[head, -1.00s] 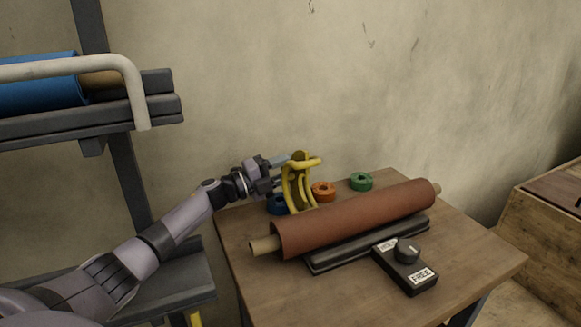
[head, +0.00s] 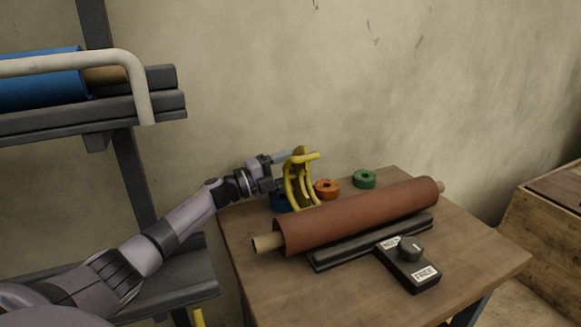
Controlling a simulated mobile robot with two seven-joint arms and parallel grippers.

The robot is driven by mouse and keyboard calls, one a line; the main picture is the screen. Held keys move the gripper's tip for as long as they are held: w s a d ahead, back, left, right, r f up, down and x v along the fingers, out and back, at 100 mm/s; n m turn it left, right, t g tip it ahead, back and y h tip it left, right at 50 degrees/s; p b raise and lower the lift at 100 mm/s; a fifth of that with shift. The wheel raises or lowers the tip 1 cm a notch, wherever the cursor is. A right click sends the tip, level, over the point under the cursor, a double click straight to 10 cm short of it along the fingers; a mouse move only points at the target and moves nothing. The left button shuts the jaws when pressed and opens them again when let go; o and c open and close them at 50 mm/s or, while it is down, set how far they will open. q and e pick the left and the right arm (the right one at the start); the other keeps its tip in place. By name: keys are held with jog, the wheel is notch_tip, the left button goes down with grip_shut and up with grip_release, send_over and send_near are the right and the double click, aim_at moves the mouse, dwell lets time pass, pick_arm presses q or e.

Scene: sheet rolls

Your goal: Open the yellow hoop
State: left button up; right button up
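The yellow hoop (head: 300,183) stands up behind the left part of the brown-red sheet roll (head: 360,214), and its curved bars rise above the roll rather than lying over it. My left gripper (head: 284,170) is at the hoop's left side, close to its upper part. Its two fingers look spread apart, one high and one low. The upper finger reaches to the hoop's top. Whether the fingers touch the hoop is hard to tell. My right gripper is not in view.
The roll lies on a dark cradle (head: 330,257) on a wooden table (head: 470,262). A black switch box (head: 410,266) stands in front. Blue (head: 280,203), orange (head: 327,189) and green (head: 365,179) rings lie behind. A rack (head: 90,118) with a blue roll (head: 40,80) is at left.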

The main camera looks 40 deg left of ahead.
pick_arm(q)
jog(key=v, duration=0.7)
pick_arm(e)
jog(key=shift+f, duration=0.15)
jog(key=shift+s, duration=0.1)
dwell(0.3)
